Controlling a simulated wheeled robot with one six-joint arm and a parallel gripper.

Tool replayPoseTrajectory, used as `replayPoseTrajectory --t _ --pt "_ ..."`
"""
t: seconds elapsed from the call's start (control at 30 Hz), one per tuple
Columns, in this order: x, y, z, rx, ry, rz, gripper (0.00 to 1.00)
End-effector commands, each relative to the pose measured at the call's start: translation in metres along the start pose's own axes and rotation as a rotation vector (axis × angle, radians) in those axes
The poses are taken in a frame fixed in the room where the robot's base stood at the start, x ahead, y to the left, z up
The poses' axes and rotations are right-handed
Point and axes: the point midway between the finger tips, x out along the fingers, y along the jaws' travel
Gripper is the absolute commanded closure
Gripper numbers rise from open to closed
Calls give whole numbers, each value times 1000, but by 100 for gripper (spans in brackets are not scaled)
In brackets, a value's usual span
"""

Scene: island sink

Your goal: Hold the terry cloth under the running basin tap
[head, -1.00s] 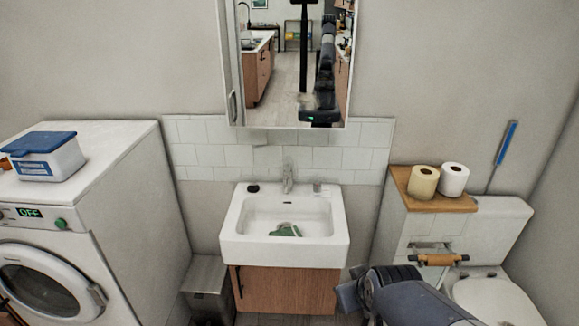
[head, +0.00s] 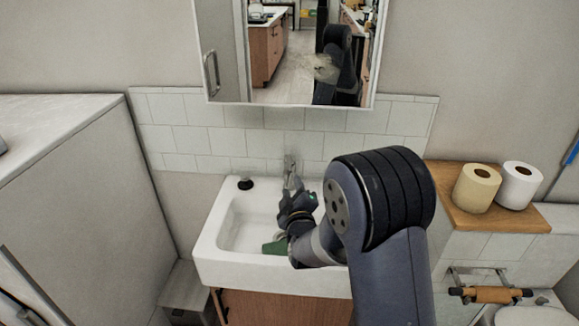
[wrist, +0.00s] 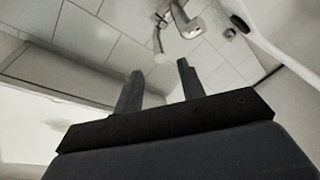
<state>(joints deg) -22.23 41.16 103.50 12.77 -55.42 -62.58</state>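The green terry cloth (head: 274,247) lies in the white basin (head: 212,240), partly hidden behind my wrist in the head view. It does not show in the wrist view. The basin tap (head: 289,168) stands at the back of the basin and also shows at the top of the wrist view (wrist: 187,22). I cannot make out whether water runs. My gripper (head: 292,192) is above the basin, close in front of the tap. In the wrist view its fingers (wrist: 160,72) are apart with nothing between them, pointing towards the tap and tiles.
A black round item (head: 245,184) sits on the basin's back left rim. The mirror cabinet (head: 285,104) hangs above the tiled wall (head: 222,140). A wooden shelf (head: 470,218) with two paper rolls is at the right, and a white appliance (head: 75,200) at the left.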

Motion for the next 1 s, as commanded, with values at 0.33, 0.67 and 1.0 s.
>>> replayPoseTrajectory --t 0.33,0.67,1.0 --pt "50 3 0 2 -2 0 62" --pt "93 2 0 2 -1 0 62" --pt "104 1 0 2 -2 -1 62"
